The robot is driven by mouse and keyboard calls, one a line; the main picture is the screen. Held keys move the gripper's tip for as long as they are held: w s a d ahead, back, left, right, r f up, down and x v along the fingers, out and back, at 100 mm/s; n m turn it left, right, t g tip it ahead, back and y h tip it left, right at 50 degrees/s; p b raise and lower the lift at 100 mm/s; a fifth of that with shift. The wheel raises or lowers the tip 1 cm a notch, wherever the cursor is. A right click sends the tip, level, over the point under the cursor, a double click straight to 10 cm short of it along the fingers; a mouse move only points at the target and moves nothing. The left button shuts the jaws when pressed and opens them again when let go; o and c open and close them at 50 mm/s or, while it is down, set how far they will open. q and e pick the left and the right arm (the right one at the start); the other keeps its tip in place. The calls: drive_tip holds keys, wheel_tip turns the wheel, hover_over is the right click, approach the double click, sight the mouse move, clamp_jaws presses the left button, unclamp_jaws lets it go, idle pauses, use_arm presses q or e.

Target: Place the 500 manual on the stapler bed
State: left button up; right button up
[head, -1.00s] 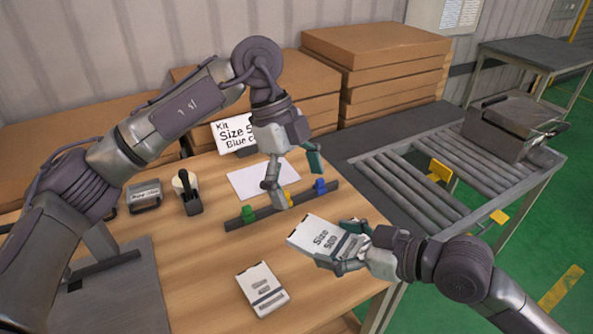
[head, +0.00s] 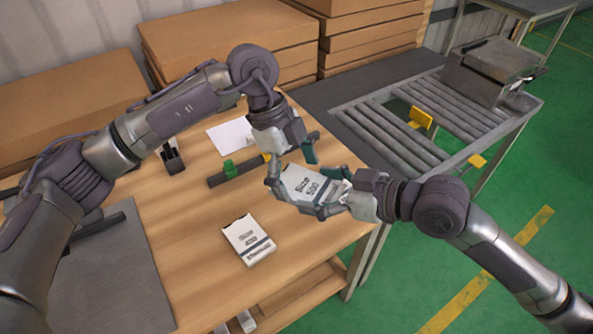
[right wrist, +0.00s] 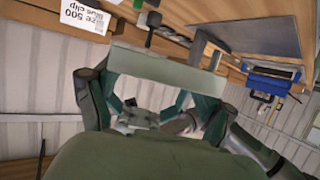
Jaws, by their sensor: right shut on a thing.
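The white 500 manual (head: 305,184), marked "Size 500", is held in the air near the table's right edge. My right gripper (head: 328,202) is shut on its right side. It appears edge-on as a pale strip in the right wrist view (right wrist: 180,75). My left gripper (head: 291,168) is open, its fingers spread close to the manual's far side; I cannot tell whether they touch it. It also shows in the right wrist view (right wrist: 140,105). A flat grey metal plate (head: 115,285), possibly the stapler bed, lies at the table's left, partly hidden by my left arm.
Another white booklet (head: 249,241) lies on the wooden table. Behind it are a dark rail with a green clip (head: 229,169), a white sheet (head: 228,136) and a black-handled item (head: 172,157). Cardboard stacks (head: 210,45) stand behind. A roller conveyor (head: 400,135) is at the right.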

use_arm(q)
drive_tip(key=c, duration=0.8)
drive_tip(key=shift+w, duration=0.1)
use_arm(e)
drive_tip(key=o, duration=1)
drive_tip(key=shift+r, duration=0.1)
drive_tip(key=shift+o, duration=0.2)
